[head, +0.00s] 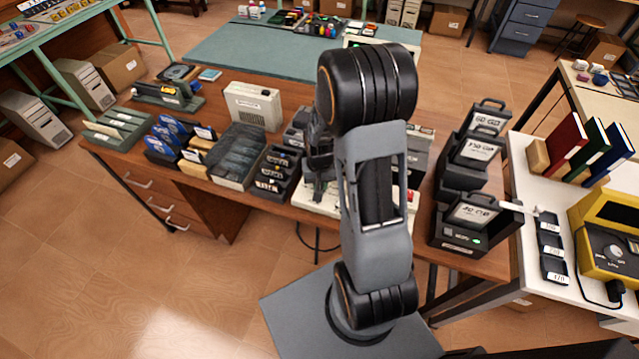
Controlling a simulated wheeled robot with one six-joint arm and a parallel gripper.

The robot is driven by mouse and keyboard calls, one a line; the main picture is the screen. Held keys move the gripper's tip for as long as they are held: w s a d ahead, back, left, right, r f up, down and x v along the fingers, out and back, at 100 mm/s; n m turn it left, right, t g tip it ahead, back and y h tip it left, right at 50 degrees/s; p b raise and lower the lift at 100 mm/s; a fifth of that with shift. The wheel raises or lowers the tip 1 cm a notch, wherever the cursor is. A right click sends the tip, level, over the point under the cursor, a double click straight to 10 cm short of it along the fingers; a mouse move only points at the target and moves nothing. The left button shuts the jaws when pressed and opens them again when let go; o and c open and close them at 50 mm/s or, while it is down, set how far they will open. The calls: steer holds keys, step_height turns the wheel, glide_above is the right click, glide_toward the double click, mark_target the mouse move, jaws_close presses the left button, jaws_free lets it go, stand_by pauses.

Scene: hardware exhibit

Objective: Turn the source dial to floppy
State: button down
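My arm stands upright in the middle of the head view and covers much of the desk's centre. My gripper (318,192) points down just left of the arm, over a cream unit (318,207) at the desk's front edge. The finger gap is too dark and small to read. Most of the cream unit is hidden behind my arm, and no dial shows on its visible part. A round dial (615,252) shows on a yellow device (605,235) at the far right, well away from my gripper. Its lettering is too small to read, so I cannot tell whether it is the source dial.
The wooden desk (225,196) holds a grey bin (238,155), a black tray (273,178) and a cream box (253,105) left of my arm. Black drive docks (466,225) stand to the right. A white table (520,150) is beyond them. Floor at front left is clear.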

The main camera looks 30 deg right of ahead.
steer(key=n+b, duration=0.1)
steer(key=n, duration=0.5)
stand_by(0.3)
steer(key=shift+n, duration=0.4)
steer(key=c, duration=1.1)
jaws_free()
steer(key=shift+r, duration=0.1)
step_height(320, 180, up, 14)
steer(key=shift+f, duration=0.2)
